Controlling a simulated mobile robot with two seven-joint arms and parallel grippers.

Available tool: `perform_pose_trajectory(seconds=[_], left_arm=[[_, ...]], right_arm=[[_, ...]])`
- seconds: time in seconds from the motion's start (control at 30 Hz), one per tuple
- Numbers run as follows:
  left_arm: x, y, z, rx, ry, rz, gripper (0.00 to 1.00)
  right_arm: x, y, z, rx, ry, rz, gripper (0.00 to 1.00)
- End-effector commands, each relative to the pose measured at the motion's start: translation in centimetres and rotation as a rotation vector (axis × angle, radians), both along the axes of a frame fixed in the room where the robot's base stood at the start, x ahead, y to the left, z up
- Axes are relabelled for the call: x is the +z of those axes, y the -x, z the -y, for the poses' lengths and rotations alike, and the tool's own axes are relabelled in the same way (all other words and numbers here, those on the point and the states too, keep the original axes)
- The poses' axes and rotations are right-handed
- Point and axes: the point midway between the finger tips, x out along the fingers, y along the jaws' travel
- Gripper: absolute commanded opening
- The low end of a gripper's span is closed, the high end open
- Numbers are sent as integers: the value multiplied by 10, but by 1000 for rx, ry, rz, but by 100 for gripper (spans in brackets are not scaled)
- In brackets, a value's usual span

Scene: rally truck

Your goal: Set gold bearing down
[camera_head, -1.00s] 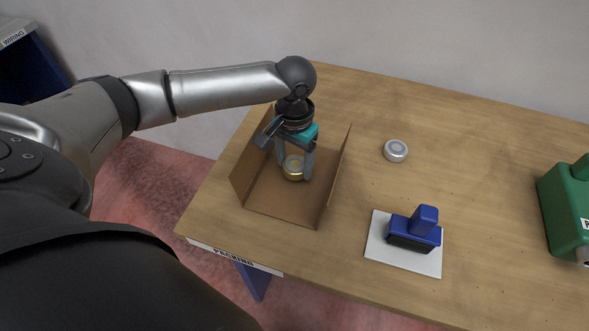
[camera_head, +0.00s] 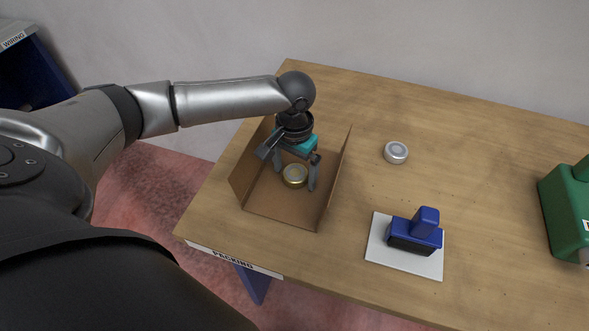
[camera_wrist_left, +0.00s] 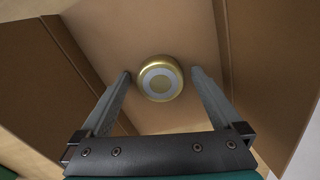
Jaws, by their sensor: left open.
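The gold bearing (camera_head: 295,175), a short gold ring with a grey face, lies flat on the floor of the open cardboard box (camera_head: 270,205). In the left wrist view the bearing (camera_wrist_left: 160,79) is between the ends of my fingers, with a gap on each side. My left gripper (camera_head: 297,183) is open and reaches down into the box, its fingers on either side of the bearing. In the left wrist view the gripper (camera_wrist_left: 160,75) holds nothing. My right gripper is not in view.
A silver bearing (camera_head: 396,152) lies on the wooden table (camera_head: 480,150) to the right of the box. A blue stamp (camera_head: 415,232) stands on a white pad (camera_head: 380,253) at the front. A green object (camera_head: 570,215) stands at the right edge. The box has raised side flaps.

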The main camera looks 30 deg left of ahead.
Motion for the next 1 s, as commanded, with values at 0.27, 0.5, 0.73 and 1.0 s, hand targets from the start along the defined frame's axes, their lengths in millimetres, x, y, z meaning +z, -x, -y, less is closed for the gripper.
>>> perform_pose_trajectory(seconds=[0.27,0.5,0.73,1.0], left_arm=[[19,0,0,1,0,2,99],[72,-1,0,0,0,4,99],[111,-1,0,1,1,2,99],[124,0,0,2,0,0,99]], right_arm=[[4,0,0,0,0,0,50],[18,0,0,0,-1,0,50],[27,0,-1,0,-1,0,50],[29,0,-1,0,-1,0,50]])
